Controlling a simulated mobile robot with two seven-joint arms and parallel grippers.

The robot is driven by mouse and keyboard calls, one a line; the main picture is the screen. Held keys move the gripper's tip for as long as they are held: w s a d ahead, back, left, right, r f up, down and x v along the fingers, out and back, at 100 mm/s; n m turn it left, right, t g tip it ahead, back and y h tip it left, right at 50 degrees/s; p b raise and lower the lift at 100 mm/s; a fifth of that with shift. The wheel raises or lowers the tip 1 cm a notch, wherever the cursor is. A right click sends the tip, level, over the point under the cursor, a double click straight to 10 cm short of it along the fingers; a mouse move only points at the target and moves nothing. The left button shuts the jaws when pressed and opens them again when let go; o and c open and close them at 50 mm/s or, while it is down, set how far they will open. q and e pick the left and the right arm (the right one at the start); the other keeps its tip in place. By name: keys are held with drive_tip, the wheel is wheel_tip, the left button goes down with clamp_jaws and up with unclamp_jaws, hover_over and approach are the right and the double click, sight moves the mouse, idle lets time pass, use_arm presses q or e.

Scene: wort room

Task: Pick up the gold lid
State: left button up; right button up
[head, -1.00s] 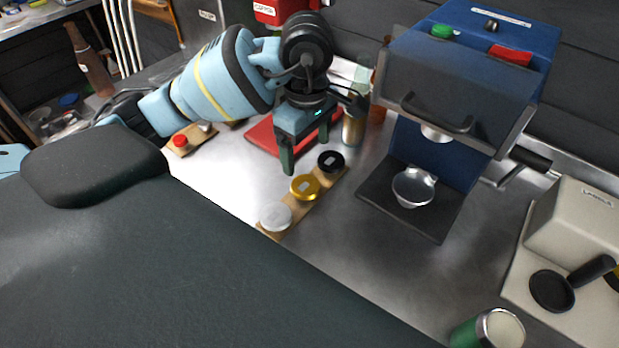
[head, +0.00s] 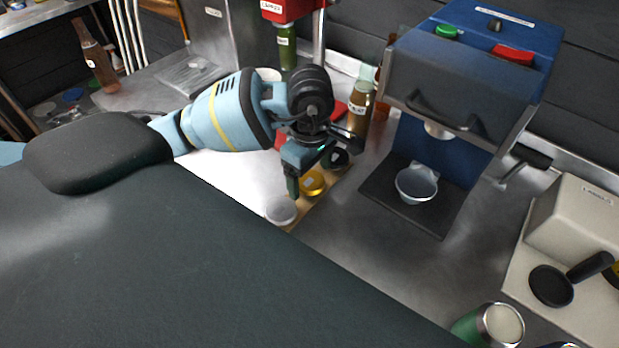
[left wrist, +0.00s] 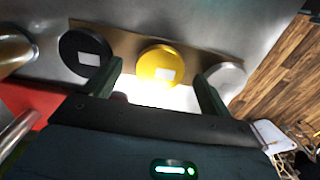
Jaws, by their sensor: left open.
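The gold lid (head: 312,182) lies on a narrow wooden strip (head: 318,205) on the metal counter, between a black lid (head: 336,158) and a silver lid (head: 281,211). In the left wrist view the gold lid (left wrist: 160,63), with a white label, sits just beyond the fingertips, between the black lid (left wrist: 86,53) and the silver lid (left wrist: 226,78). My left gripper (left wrist: 158,80) is open and empty, its fingers either side of the gold lid's near edge. In the head view my left gripper (head: 308,180) partly covers the strip. My right gripper is not in view.
A blue machine (head: 480,80) with a metal cup (head: 416,183) stands to the right. A bottle (head: 360,105) stands behind the lids. A green-sided cup (head: 490,325) is at the lower right. The counter between the lids and machine is clear.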

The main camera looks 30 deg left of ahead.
use_arm(q)
drive_tip(key=c, duration=1.1)
drive_tip(key=shift+o, duration=0.2)
